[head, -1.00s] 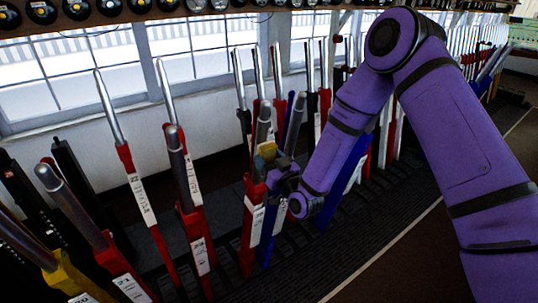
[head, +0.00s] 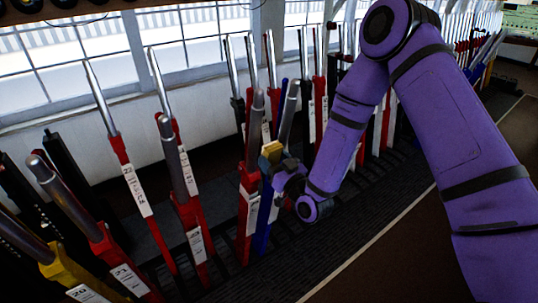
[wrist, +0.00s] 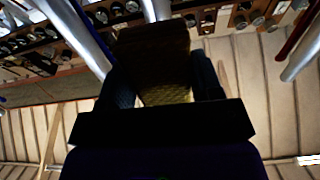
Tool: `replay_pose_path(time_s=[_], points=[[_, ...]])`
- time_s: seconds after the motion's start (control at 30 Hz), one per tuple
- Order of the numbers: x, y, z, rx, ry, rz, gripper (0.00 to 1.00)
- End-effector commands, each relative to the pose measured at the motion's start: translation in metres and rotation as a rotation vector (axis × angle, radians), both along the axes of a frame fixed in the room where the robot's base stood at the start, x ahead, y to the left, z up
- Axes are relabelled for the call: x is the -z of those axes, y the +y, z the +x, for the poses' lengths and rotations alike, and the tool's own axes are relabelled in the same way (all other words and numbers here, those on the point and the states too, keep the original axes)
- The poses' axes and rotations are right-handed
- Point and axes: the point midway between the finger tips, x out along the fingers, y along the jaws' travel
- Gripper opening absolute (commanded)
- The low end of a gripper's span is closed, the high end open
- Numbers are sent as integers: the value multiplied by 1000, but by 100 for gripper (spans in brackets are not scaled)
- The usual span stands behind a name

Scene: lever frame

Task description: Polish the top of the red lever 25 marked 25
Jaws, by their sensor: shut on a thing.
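My gripper (head: 277,166) is shut on a yellow, sponge-like block (head: 271,151). In the wrist view the block (wrist: 163,70) looks dark brown-yellow between the two fingers. The block is just right of a red lever (head: 250,182) with a silver handle (head: 257,118), near where the handle meets the red part. I cannot tell whether they touch. A blue lever (head: 264,225) with a silver handle (head: 289,110) stands close behind and right of my gripper. The number 25 cannot be read on any label here, so I cannot confirm which red lever is 25.
More red levers stand left, one (head: 188,210) nearby and one marked 21 (head: 115,265) nearer the front. A yellow lever marked 20 (head: 75,275) is at bottom left. Several levers line the right behind my arm. The dark floor (head: 345,225) in front of the row is clear.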

Motion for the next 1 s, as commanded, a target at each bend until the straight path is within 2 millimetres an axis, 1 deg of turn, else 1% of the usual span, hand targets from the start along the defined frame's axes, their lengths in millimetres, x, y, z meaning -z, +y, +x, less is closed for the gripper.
replay_pose_path(time_s=[0.1, 0.47, 0.8, 1.0], points=[[1, -2, -3, 0, 1, -1, 40], [1, -3, -5, 0, 1, -1, 40], [6, -17, -24, 1, 2, -1, 40], [7, -19, -28, 1, 0, 0, 40]])
